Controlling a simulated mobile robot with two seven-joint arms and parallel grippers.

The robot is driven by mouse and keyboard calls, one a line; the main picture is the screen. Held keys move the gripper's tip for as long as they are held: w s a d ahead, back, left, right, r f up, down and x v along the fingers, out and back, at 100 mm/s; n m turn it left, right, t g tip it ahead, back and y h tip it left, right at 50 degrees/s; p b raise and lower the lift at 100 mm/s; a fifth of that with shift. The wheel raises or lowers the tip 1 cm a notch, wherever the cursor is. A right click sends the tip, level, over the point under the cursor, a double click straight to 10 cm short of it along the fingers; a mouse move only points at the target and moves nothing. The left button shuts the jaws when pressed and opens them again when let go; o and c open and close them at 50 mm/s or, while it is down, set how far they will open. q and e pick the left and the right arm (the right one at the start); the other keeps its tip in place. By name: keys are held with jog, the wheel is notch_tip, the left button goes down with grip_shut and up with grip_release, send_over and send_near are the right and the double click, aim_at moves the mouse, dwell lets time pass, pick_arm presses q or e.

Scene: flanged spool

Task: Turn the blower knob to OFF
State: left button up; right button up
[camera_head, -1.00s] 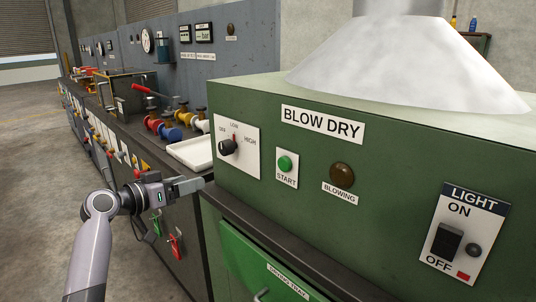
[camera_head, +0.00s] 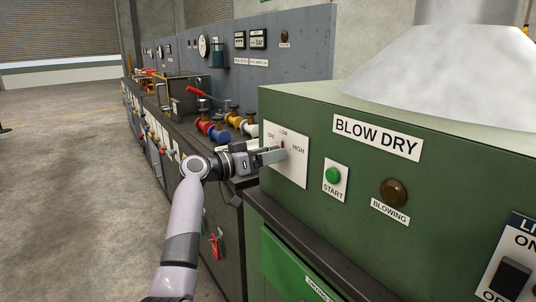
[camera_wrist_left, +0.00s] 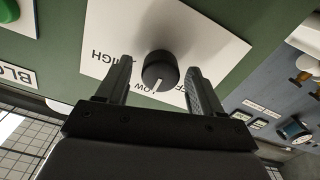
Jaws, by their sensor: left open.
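The blower knob (camera_wrist_left: 160,69) is a round black knob on a white dial plate (camera_wrist_left: 210,52) marked LOW and HIGH, with an OFF label partly hidden. In the upside-down left wrist view its white pointer line is toward LOW. My left gripper (camera_head: 279,155) is at the plate, open, with one finger on each side of the knob and a visible gap on both sides. In the head view the gripper hides the knob; the OFF, LOW and HIGH labels and a red mark under LOW show on the plate (camera_head: 297,172). My right gripper is not in view.
The green blow dry cabinet (camera_head: 320,130) carries a green START button (camera_head: 333,175), a brown BLOWING lamp (camera_head: 394,193) and a light switch (camera_head: 510,278) to the right. Coloured valves (camera_head: 215,130) stand on the bench to the left. Open floor lies at far left.

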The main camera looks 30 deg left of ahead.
pick_arm(q)
jog(key=c, duration=1.1)
jog(key=shift+o, duration=0.2)
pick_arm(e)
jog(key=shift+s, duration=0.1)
pick_arm(q)
jog(key=shift+n, duration=0.3)
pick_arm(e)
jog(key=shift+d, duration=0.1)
pick_arm(q)
jog(key=shift+a+f+n+p, duration=0.1)
jog(key=shift+n+p, duration=3)
jog(key=shift+n, duration=2.6)
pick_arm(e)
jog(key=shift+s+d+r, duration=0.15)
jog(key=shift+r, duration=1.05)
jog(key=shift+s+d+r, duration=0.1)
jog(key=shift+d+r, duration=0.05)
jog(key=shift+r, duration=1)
pick_arm(q)
jog(key=o, duration=1.1)
jog(key=shift+c, duration=0.2)
